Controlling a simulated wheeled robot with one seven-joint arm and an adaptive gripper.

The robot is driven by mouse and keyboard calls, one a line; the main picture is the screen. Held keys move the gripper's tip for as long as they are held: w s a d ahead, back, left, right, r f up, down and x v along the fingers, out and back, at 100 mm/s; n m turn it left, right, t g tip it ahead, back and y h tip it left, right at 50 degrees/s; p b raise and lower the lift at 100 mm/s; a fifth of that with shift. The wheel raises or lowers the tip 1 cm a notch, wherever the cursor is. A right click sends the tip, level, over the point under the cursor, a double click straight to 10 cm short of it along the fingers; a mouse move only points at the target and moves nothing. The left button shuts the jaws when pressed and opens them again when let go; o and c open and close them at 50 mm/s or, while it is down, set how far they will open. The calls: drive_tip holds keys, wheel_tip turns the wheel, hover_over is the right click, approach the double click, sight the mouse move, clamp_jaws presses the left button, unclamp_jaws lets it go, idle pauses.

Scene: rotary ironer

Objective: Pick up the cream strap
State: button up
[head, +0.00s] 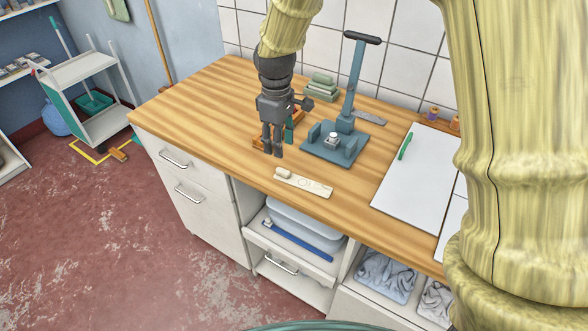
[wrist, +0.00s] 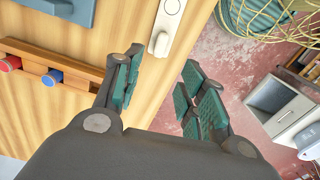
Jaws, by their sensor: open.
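The cream strap (head: 310,187) lies flat on the wooden counter near its front edge. It has a small raised cream piece at its left end and round marks along its face. In the wrist view the strap (wrist: 172,14) shows at the top, with its near end just beyond the fingertips. My gripper (head: 273,154) points down over the counter, a little behind and left of the strap. Its fingers (wrist: 162,62) are apart, with nothing between them, and do not touch the strap.
A teal press with a tall lever (head: 347,90) stands right behind the strap. A wooden rack (wrist: 50,66) with a red and a blue piece lies beside my gripper. A white board (head: 415,180) is on the right. The counter's left part is clear.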

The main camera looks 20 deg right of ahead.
drive_tip(key=shift+s+a+f, duration=0.1)
drive_tip(key=shift+s+f, duration=0.05)
drive_tip(key=shift+f, duration=0.25)
drive_tip(key=p, duration=0.1)
hover_over(284, 170)
drive_tip(key=f, duration=0.4)
drive_tip(key=shift+w+a+f, duration=0.1)
drive_tip(key=shift+w+a, duration=0.05)
drive_tip(key=shift+w, duration=0.1)
drive_tip(key=shift+s, duration=0.35)
drive_tip(key=shift+f+p, duration=0.4)
drive_tip(key=f, duration=0.1)
drive_tip(key=f+p, duration=0.1)
drive_tip(key=f, duration=0.1)
drive_tip(key=shift+w+d, duration=0.1)
drive_tip(key=shift+d, duration=0.1)
drive_tip(key=shift+f, duration=0.65)
drive_tip(key=shift+c, duration=0.2)
clamp_jaws()
